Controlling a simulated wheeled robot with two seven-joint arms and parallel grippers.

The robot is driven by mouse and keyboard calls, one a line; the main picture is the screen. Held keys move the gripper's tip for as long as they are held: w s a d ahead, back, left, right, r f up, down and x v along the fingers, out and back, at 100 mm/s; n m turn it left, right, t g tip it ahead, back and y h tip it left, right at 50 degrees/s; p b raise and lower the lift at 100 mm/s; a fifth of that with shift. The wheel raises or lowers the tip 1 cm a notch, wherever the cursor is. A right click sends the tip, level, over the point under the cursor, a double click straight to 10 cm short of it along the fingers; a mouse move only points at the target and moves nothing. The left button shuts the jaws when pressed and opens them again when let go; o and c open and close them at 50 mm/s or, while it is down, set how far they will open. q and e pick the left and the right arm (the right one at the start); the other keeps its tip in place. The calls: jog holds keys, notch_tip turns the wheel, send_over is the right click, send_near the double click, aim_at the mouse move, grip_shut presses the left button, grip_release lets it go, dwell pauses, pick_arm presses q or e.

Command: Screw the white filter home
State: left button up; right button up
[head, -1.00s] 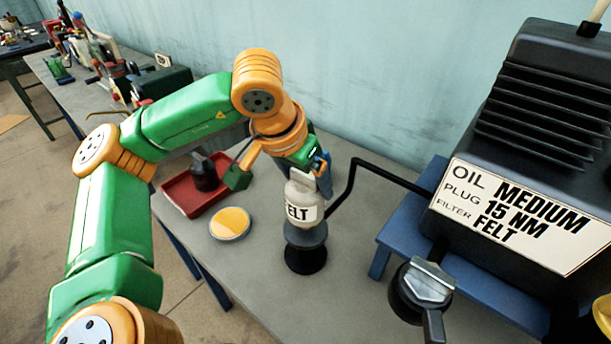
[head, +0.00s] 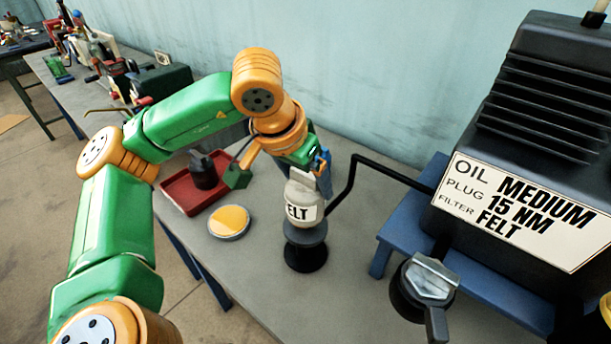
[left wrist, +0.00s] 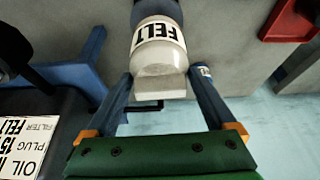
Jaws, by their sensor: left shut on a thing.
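The white filter (head: 303,198), with a FELT label, stands upright on a black spool-shaped mount (head: 306,250) on the bench. In the left wrist view the filter (left wrist: 160,45) has a flat-sided white grip at its near end. My left gripper (head: 312,172) comes down from above and is shut on this grip, with one blue finger on each side in the left wrist view (left wrist: 160,82). The seam between filter and mount is too small to judge. My right gripper is not in view.
A black machine (head: 545,120) with an OIL MEDIUM, PLUG 15 NM, FILTER FELT sign (head: 520,215) stands on a blue stand (head: 400,225) at right. A bent black pipe (head: 352,180) passes close to the filter. A red tray (head: 180,192) and a yellow-topped round dish (head: 230,222) lie left.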

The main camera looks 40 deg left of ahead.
pick_arm(q)
jog(key=shift+f+b, duration=1.25)
jog(key=shift+f, duration=0.2)
jog(key=shift+r, duration=0.1)
jog(key=shift+d, duration=0.15)
